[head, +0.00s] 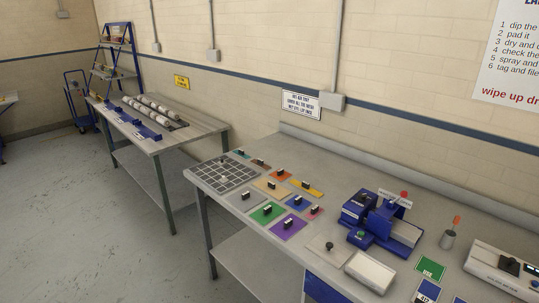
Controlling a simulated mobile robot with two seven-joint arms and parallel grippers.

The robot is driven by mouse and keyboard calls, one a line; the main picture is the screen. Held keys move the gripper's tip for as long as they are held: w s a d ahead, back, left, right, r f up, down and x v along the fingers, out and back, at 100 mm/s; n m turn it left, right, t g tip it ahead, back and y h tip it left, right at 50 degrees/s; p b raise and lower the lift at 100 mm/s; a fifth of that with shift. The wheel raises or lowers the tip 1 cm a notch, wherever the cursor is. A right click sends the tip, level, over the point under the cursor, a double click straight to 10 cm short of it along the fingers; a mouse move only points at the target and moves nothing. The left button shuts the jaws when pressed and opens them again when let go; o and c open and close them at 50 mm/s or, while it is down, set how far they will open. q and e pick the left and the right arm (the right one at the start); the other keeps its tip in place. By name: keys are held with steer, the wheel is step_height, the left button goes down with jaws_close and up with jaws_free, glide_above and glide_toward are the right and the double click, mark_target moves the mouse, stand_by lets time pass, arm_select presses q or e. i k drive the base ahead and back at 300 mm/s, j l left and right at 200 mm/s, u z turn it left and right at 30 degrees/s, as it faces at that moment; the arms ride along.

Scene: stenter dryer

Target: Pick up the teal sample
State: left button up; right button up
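The teal sample (240,154) lies flat at the far left end of the group of coloured samples on the workbench (340,163). It is small in the picture and has a dark clip-like piece on it. The brown sample (262,166) lies just to its right, and the dark grid plate (222,173) is close in front of it. Neither of my grippers shows in the head view.
Several other samples, including green (262,218) and purple (286,232), lie nearby. A second bench (175,138) with rollers is at left; open floor (110,240) lies in front.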

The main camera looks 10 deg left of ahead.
mark_target(240, 153)
steer(key=i+j+z, duration=0.1)
steer(key=z, duration=0.25)
steer(key=i+j+z, duration=0.1)
steer(key=j+z, duration=0.6)
steer(key=i+j+z, duration=0.2)
steer(key=j, duration=0.3)
steer(key=j+z, duration=0.2)
steer(key=j, duration=1)
steer(key=j+z, duration=0.15)
steer(key=j, duration=0.55)
steer(key=k+j, duration=0.1)
steer(key=j, duration=0.65)
steer(key=z, duration=0.05)
